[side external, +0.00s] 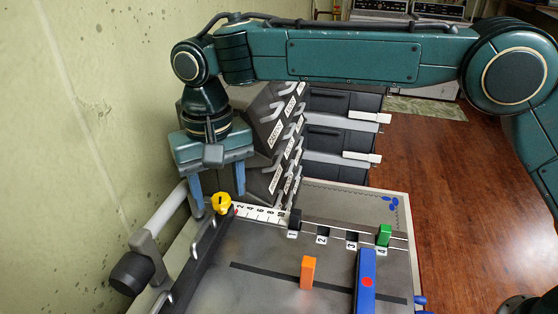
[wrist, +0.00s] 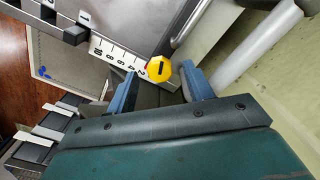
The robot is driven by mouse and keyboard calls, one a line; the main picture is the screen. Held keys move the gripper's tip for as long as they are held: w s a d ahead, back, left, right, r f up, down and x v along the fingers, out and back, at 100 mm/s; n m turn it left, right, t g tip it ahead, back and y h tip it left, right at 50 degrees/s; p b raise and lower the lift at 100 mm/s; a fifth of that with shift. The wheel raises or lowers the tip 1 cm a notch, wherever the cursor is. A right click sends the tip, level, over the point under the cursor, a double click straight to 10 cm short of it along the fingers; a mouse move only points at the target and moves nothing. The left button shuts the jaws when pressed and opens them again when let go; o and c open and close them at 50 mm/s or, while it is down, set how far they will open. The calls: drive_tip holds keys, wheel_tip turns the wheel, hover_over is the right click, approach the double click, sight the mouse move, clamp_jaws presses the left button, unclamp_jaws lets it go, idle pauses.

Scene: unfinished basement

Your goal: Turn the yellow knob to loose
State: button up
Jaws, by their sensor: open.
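The yellow knob (side external: 222,203) sits at the left end of a white number scale (side external: 262,214), by the board's back left corner. In the wrist view the knob (wrist: 159,69) has a dark bar across its top, and a small red mark shows beside it. No "loose" label is legible. My gripper (side external: 219,206) is open and points down at the knob, its two blue fingers apart. In the wrist view the fingers (wrist: 162,83) stand to either side of the knob's near edge, with nothing held. Whether they touch it I cannot tell.
A dark rail with metal handles (side external: 200,240) runs in front of the knob. A grey lever (side external: 155,240) stands left, close to the wall. Dark labelled racks (side external: 275,125) rise behind. An orange block (side external: 308,272), a blue bar (side external: 366,280) and a green block (side external: 384,235) are farther right.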

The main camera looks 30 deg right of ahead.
drive_tip(key=shift+f, duration=0.5)
drive_tip(key=c, duration=1)
drive_tip(key=shift+o, duration=0.2)
drive_tip(key=shift+n, duration=0.4)
drive_tip(key=n, duration=1.2)
drive_tip(key=shift+r+n, duration=0.1)
drive_tip(key=shift+n, duration=0.3)
